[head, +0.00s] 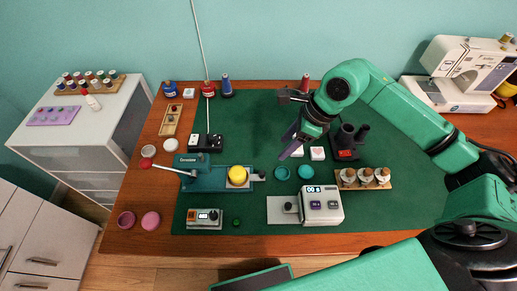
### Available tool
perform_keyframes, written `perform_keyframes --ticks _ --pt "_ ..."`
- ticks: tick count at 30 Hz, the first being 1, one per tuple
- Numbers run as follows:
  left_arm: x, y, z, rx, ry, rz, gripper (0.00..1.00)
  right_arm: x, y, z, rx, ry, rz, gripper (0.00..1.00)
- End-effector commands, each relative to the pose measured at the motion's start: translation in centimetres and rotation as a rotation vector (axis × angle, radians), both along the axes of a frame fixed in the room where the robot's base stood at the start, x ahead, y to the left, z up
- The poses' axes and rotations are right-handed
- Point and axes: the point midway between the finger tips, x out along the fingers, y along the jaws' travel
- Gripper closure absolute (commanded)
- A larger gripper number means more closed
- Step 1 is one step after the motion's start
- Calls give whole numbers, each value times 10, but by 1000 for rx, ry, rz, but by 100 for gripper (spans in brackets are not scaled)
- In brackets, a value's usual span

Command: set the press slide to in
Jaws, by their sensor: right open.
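The teal press (205,184) stands on the left part of the green mat, with a long lever ending in a red ball (146,163) at its left. Its slide carries a yellow disc (237,175) at the press's right end. A dark knob (260,175) sits at the slide's right tip, so the slide appears to stick out to the right. My right gripper (288,143) is open and empty, above the mat and up and right of the knob, apart from it. My left gripper is not in view.
A white device with a display (322,205) stands below right of the press. Two teal round dishes (305,172) lie right of the knob. A black device (347,145) and a wooden rack (362,179) stand farther right. The mat's upper middle (255,115) is clear.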

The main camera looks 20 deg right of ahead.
Motion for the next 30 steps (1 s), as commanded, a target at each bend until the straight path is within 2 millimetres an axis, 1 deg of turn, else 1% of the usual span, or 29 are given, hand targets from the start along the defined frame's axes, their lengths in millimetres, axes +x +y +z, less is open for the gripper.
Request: perform_keyframes --ticks 2,5,7,10,14,15,18,22,29,30 --pt "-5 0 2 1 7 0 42 0 3 -6 2 5 1 44" --pt "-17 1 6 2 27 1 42 3 10 -22 3 5 1 44" --pt "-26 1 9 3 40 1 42 6 16 -38 5 7 0 44" --pt "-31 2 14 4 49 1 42 10 26 -63 5 6 0 44" --pt "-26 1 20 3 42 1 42 15 38 -96 5 5 -1 44" --pt "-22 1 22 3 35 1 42 16 41 -104 3 4 0 44" --pt "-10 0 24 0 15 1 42 20 47 -122 4 3 0 44" --pt "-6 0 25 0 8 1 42 21 50 -132 1 2 1 44" --pt "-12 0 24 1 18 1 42 22 50 -134 0 1 0 44" --pt "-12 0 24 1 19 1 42 22 50 -134 0 1 0 60"
